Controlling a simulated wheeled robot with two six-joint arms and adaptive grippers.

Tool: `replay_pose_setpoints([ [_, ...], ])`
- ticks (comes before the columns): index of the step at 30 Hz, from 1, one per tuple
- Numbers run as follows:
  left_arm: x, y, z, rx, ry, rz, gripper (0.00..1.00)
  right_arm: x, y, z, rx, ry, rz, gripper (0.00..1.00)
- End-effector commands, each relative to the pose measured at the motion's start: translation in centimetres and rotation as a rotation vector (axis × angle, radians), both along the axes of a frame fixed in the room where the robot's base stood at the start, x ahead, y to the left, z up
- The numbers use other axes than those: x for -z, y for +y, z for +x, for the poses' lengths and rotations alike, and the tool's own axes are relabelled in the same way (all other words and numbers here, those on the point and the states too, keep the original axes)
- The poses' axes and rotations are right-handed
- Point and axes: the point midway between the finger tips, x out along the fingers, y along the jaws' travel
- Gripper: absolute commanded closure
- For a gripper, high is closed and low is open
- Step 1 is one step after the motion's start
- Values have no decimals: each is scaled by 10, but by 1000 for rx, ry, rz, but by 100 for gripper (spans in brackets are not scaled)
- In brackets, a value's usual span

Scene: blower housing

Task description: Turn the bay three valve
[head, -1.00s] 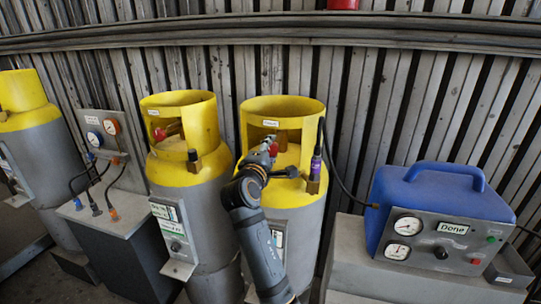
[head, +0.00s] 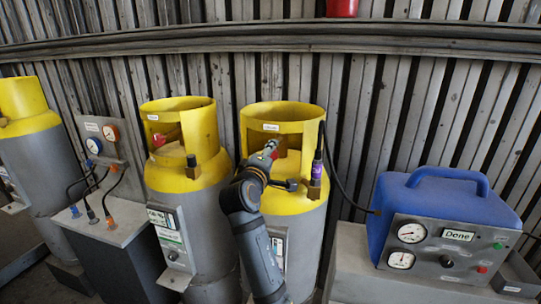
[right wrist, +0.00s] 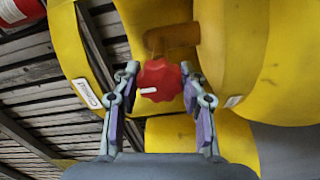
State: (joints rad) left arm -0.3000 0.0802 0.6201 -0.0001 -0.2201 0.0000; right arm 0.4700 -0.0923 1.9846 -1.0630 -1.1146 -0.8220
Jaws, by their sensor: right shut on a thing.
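A yellow-topped grey cylinder (head: 305,225) stands right of centre in the head view, with my right arm in front of it. My right gripper (head: 270,152) reaches into the opening of its yellow collar. In the right wrist view a red lobed valve knob (right wrist: 160,80) with a white mark sits on a brown valve stem (right wrist: 176,38). My right gripper (right wrist: 162,86) is shut on this knob, a finger on each side. The white mark points left in that view. The collar label is too small to read surely. My left gripper is not in view.
Another yellow-topped cylinder (head: 185,200) with a red knob stands close on the left, and one more (head: 40,170) at the far left. A gauge panel (head: 108,140) stands between them. A blue machine (head: 400,205) reading "Done" sits right. A black hose (head: 345,190) runs to it.

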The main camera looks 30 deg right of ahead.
Motion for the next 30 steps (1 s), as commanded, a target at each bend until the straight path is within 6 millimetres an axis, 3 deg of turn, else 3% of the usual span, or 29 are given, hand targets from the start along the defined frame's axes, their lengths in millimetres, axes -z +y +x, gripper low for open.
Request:
replay_pose_setpoints([
  [3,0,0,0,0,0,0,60,1,0,0,0,1,2,90],
  [4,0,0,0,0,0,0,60,0,0,0,0,0,3,55],
  [9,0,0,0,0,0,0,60,0,0,0,0,0,1,34],
  [23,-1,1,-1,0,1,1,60,0,0,0,0,4,-3,34],
  [30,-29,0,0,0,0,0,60,-7,0,0,-1,212,-179,34],
])
